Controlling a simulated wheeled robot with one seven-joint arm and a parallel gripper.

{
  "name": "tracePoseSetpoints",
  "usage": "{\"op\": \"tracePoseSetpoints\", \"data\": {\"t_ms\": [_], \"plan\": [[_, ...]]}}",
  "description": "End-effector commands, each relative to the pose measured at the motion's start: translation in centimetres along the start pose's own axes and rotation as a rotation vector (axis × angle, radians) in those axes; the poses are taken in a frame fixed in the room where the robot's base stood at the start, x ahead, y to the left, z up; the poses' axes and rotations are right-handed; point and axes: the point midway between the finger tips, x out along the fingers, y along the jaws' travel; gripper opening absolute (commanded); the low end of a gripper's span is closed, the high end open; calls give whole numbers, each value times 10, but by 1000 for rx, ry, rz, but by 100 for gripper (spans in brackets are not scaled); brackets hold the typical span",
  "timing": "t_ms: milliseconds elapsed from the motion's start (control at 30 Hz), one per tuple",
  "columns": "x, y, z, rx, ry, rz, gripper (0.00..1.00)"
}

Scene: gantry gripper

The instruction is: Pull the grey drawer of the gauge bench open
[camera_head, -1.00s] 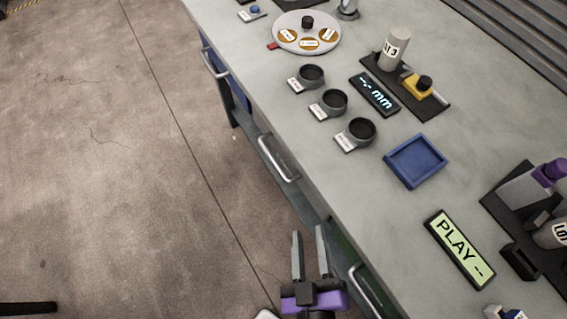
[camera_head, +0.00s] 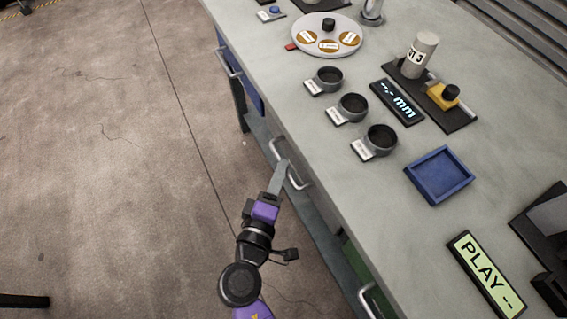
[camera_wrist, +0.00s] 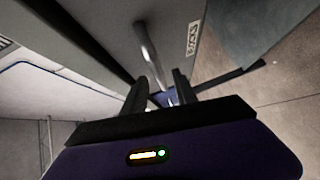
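The grey drawer (camera_head: 287,150) is in the front of the bench, between a blue drawer and a green one, and looks shut. Its silver bar handle (camera_head: 300,182) is at my gripper (camera_head: 281,168). In the wrist view the handle (camera_wrist: 149,50) runs down toward the gap between my two dark fingers (camera_wrist: 160,90). The fingers stand apart, so my gripper is open. I cannot tell whether either finger touches the handle. The fingers hide part of the handle in the head view.
The blue drawer (camera_head: 238,82) is further along the bench; a green drawer (camera_head: 357,268) is nearer. The bench top (camera_head: 330,200) holds several ring gauges, a blue tray (camera_head: 440,175) and a PLAY display (camera_head: 486,273). The floor (camera_head: 110,170) left of the bench is clear.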

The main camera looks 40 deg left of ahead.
Motion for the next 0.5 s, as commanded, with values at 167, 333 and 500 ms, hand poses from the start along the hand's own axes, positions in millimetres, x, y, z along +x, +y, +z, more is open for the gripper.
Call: {"op": "tracePoseSetpoints", "data": {"t_ms": [167,333,500], "plan": [[23,0,0,0,-1,0,34],[32,0,0,1,1,0,34],[32,0,0,1,1,-1,34]]}}
